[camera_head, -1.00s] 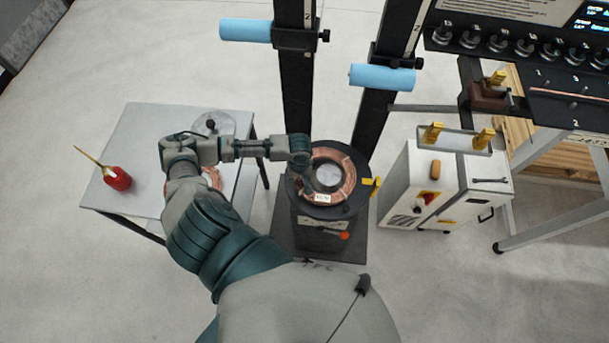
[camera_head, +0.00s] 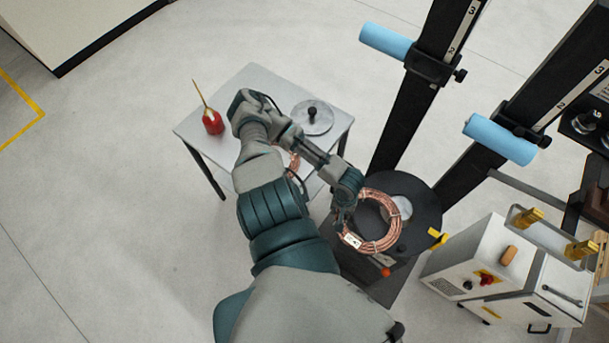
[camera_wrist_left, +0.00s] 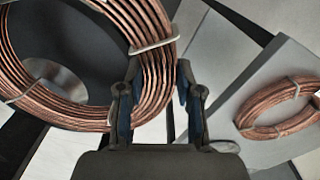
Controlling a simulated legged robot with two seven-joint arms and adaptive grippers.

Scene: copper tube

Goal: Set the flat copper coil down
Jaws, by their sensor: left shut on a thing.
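A flat copper coil (camera_head: 385,238) with pale ties and a white tag is in my left gripper (camera_head: 346,208), which grips its left side. In the head view the coil overlaps the near left part of a black round platform (camera_head: 425,193), off-centre from its silver hub (camera_head: 402,207). It looks raised, but the gap is hard to judge. In the left wrist view the fingers (camera_wrist_left: 158,80) are around the strands of the coil (camera_wrist_left: 150,25). A second copper coil (camera_wrist_left: 280,108) lies on the grey table (camera_head: 268,82), mostly behind my arm in the head view. My right gripper is out of view.
The table also holds a red pot with a brush (camera_head: 212,121) and a silver disc with a black knob (camera_head: 312,117). Black posts with blue rollers (camera_head: 500,139) stand behind the platform. A white machine (camera_head: 505,270) stands at right.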

